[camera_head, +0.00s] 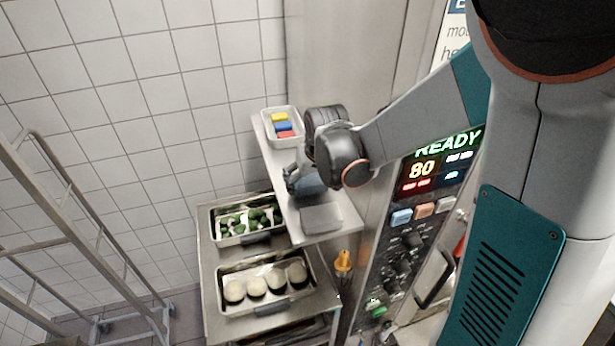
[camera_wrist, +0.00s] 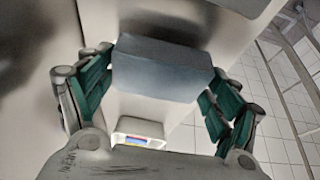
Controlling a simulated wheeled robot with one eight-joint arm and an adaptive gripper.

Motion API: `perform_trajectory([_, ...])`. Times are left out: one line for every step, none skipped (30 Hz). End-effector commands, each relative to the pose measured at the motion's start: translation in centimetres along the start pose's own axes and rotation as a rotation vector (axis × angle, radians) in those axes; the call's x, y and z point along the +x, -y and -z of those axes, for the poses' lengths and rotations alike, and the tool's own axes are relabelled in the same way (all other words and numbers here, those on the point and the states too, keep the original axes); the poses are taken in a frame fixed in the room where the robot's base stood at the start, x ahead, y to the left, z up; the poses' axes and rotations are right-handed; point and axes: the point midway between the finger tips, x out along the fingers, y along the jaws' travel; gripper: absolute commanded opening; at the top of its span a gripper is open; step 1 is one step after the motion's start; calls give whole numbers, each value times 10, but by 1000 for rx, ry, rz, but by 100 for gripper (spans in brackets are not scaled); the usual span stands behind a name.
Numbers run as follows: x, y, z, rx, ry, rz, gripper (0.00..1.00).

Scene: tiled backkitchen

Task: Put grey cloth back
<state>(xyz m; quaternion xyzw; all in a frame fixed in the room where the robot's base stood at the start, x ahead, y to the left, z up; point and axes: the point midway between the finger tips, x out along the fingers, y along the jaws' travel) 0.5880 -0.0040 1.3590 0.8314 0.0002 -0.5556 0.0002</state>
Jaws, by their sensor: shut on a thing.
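My gripper (camera_head: 297,180) is over the narrow white shelf (camera_head: 278,165), its fingers on both sides of a folded grey cloth. In the wrist view the cloth (camera_wrist: 160,68) looks like a smooth blue-grey block between the green finger pads. In the head view the cloth (camera_head: 310,185) shows partly below the wrist. I cannot tell whether it touches the shelf. A white tray (camera_head: 268,128) with blue, yellow and red folded pieces stands at the far end of the shelf. The tray (camera_wrist: 128,124) also shows in the wrist view.
A flat grey pad (camera_head: 321,218) lies at the shelf's near end. Below are metal trays of green vegetables (camera_head: 245,220) and round pale pieces (camera_head: 260,285). A lit control panel (camera_head: 425,175) is on the right. A metal rack (camera_head: 70,220) stands at left.

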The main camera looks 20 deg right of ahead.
Motion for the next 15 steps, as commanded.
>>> perform_trajectory([4, 0, -2, 0, 0, 0, 55])
perform_trajectory([6, 0, -2, 0, 0, 0, 55])
perform_trajectory([7, 0, -3, 0, 0, 0, 55])
perform_trajectory([8, 0, -3, 0, 0, 0, 55])
perform_trajectory([8, 0, -4, 0, 0, 0, 55])
perform_trajectory([8, 0, -4, 0, 0, 0, 55])
perform_trajectory([8, 0, -4, 0, 0, 0, 55])
perform_trajectory([8, 0, -4, 0, 0, 0, 55])
perform_trajectory([8, 0, -4, 0, 0, 0, 55])
perform_trajectory([8, 0, -3, 0, 0, 0, 55])
perform_trajectory([8, 0, -4, 1, 0, 0, 55])
perform_trajectory([9, 0, -4, 0, 0, 0, 55])
perform_trajectory([10, 0, -4, 0, 0, 0, 55])
perform_trajectory([11, 0, -4, 0, 0, 0, 55])
perform_trajectory([11, 0, -5, 0, 0, 0, 85])
